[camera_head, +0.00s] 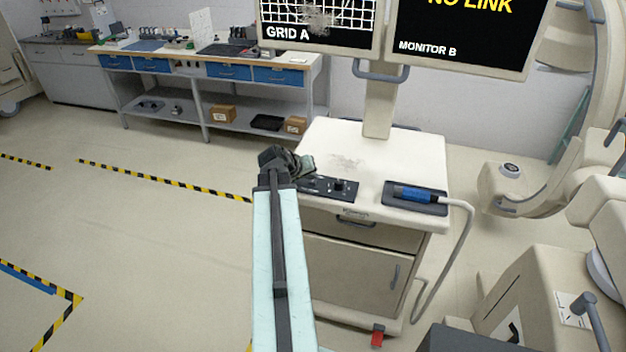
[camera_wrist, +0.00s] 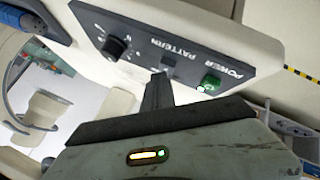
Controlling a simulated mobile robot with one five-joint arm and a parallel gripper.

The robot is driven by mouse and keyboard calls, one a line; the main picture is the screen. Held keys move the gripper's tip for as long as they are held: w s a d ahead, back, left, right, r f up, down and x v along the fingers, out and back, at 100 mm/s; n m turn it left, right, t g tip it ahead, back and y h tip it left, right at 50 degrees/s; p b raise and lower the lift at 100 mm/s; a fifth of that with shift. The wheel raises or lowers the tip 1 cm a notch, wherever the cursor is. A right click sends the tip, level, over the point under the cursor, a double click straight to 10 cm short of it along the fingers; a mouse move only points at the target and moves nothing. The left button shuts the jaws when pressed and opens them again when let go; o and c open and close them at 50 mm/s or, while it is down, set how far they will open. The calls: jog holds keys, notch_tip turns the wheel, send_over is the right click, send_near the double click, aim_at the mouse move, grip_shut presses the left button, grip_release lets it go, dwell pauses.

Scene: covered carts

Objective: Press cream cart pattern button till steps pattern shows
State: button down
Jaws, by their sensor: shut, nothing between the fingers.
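The cream cart (camera_head: 415,150) stands in the middle of the head view with a dark control panel (camera_head: 340,194) on its top front edge. In the wrist view the panel (camera_wrist: 135,45) shows a black knob (camera_wrist: 115,47), a green button (camera_wrist: 209,83) by the POWER label and a dark button (camera_wrist: 169,63) by the PATTERN label. My gripper (camera_head: 303,166) is shut and empty over the panel's left part. In the wrist view its fingertips (camera_wrist: 158,80) are right by the pattern button; I cannot tell whether they touch. The left monitor (camera_head: 318,22) shows a white grid labelled GRID A.
The right monitor (camera_head: 465,25) reads NO LINK, MONITOR B. A blue-handled probe (camera_head: 413,194) with a cable lies on the cart's right side. A workbench (camera_head: 205,62) stands behind left. Beige machines fill the right; the floor at left is open.

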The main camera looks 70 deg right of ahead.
aim_at(311, 182)
jog(key=shift+r+p, duration=0.35)
jog(key=shift+r, duration=0.2)
jog(key=shift+r, duration=0.1)
notch_tip(311, 182, up, 5)
jog(key=p, duration=0.5)
dwell(0.4)
